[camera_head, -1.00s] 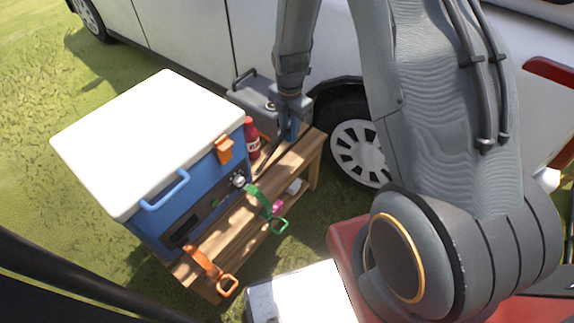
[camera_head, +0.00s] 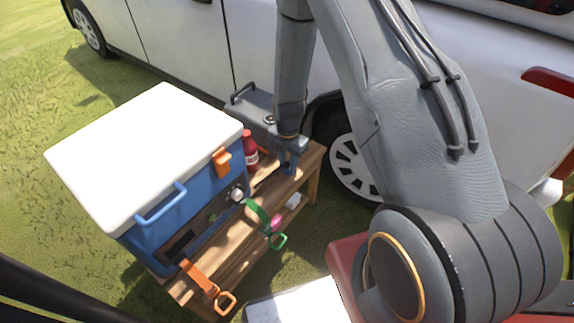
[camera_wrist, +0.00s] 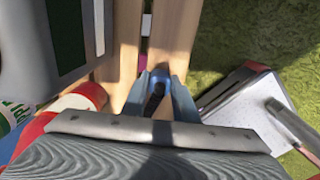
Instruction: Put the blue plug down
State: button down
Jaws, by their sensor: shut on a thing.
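My gripper (camera_head: 289,166) is just above or at the right end of the wooden bench (camera_head: 308,163), beside the red bottle. It is shut on the blue plug (camera_wrist: 160,74), which shows between the two fingers in the wrist view, with a black part (camera_wrist: 154,98) behind it. The wrist view has the fingers (camera_wrist: 160,92) over the bench slats (camera_wrist: 173,30). In the head view the plug is small and hard to part from the fingers. I cannot tell whether it touches the wood.
A blue cooler with a white lid (camera_head: 150,150) stands at the bench's left. A red bottle (camera_head: 250,150) is close left of my gripper. A grey box (camera_head: 250,105) and white van (camera_head: 180,40) are behind.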

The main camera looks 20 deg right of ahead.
jog(key=shift+f, duration=0.4)
jog(key=shift+f, duration=0.15)
jog(key=c, duration=1.4)
grip_release()
